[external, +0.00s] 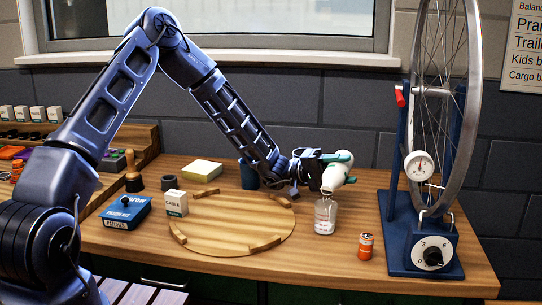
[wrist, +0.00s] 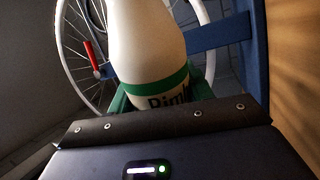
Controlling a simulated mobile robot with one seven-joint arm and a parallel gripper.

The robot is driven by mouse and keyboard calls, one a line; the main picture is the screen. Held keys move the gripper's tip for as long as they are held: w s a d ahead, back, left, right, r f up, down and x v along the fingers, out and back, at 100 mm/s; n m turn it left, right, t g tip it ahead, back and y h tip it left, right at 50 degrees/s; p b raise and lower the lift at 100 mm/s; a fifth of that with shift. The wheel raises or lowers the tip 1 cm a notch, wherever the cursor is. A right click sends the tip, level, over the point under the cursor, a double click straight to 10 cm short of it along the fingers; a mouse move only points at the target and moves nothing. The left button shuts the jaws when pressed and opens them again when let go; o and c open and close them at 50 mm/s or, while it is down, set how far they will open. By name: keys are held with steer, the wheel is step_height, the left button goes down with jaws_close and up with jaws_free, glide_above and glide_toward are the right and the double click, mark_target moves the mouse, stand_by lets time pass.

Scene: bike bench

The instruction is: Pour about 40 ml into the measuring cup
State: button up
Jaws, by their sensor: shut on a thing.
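My gripper (external: 338,167) is shut on a white bottle (external: 335,179) with a green band, above the right part of the bench. The bottle is tilted, its narrow end pointing down and left. Directly under it a small clear measuring cup (external: 325,216) stands upright on the bench. The bottle's lower end is at or just above the cup's rim; I cannot tell whether they touch. The liquid level in the cup is too small to read. In the wrist view the bottle (wrist: 150,50) fills the middle, with part of its label lettering showing.
To the left are a round wooden tray (external: 230,238), a small white box (external: 176,203), a blue box (external: 126,212), a dark blue cup (external: 249,174) and yellow notes (external: 202,170).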

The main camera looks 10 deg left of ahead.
steer(key=shift+s+m, duration=0.1)
steer(key=shift+m, duration=0.3)
stand_by(0.8)
steer(key=n, duration=0.1)
steer(key=n+t, duration=0.1)
steer(key=n, duration=0.1)
steer(key=shift+w+d+r, duration=0.1)
steer(key=shift+w+d, duration=0.05)
steer(key=shift+w, duration=0.2)
steer(key=shift+w+n+t+h, duration=0.1)
steer(key=shift+n+t+h, duration=0.25)
steer(key=shift+n, duration=1.05)
